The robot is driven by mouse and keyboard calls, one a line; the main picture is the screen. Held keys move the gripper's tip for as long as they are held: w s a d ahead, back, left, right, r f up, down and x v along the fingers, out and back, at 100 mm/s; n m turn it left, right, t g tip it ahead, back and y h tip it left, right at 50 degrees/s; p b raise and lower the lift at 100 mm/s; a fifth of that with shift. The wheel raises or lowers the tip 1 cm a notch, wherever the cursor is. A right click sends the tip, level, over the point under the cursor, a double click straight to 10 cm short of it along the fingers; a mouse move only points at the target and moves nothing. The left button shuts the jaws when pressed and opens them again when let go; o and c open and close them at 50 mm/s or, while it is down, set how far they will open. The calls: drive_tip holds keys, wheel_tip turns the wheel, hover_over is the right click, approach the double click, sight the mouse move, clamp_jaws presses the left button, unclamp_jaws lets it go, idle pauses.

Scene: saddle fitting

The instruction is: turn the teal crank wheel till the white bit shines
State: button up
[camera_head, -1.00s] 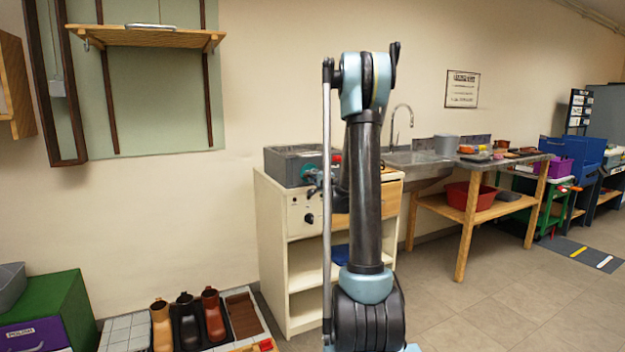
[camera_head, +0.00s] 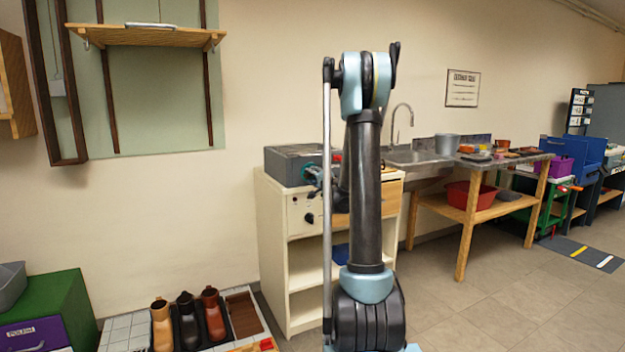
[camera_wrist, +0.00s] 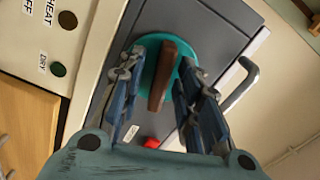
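The teal crank wheel (camera_wrist: 152,42) is on the grey box's face in the wrist view, with a brown bar across it. In the head view it is a small teal patch (camera_head: 310,173), partly hidden by my arm. My gripper (camera_wrist: 161,58) is open, one blue finger on each side of the brown bar (camera_wrist: 164,75). Gaps show between bar and fingers.
The grey box (camera_head: 285,165) stands on a cream cabinet (camera_head: 271,225). Its panel has dark round lamps marked HEAT (camera_wrist: 68,20) and DRY (camera_wrist: 58,69). A grey bent handle (camera_wrist: 242,84) is right of the wheel.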

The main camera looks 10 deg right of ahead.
drive_tip(key=v, duration=1.2)
idle(0.3)
drive_tip(key=s+a+f+n+g, duration=0.2)
drive_tip(key=s+a+n+g, duration=0.15)
drive_tip(key=s, duration=0.35)
drive_tip(key=s+a+f+n+g+y, duration=0.1)
drive_tip(key=s+a+f+n+g, duration=0.1)
drive_tip(key=s+a, duration=0.4)
drive_tip(key=s+a+f+n+g, duration=0.1)
drive_tip(key=s+a+n+g, duration=0.2)
drive_tip(key=s, duration=0.5)
drive_tip(key=s+d+f+n+g+h, duration=0.1)
drive_tip(key=s+d+f+g+h, duration=0.1)
drive_tip(key=s, duration=0.6)
drive_tip(key=s+d+f+n+g+h, duration=0.1)
drive_tip(key=s+d+f, duration=0.3)
drive_tip(key=s, duration=0.4)
drive_tip(key=s+d+f+n+g+h, duration=0.1)
drive_tip(key=s+d+f+g+h, duration=0.1)
drive_tip(key=s, duration=0.6)
wheel_tip(320, 180, down, 3)
drive_tip(key=shift+d+r+g+h, duration=0.1)
drive_tip(key=shift+d+g+h, duration=0.3)
drive_tip(key=shift+g+h, duration=0.4)
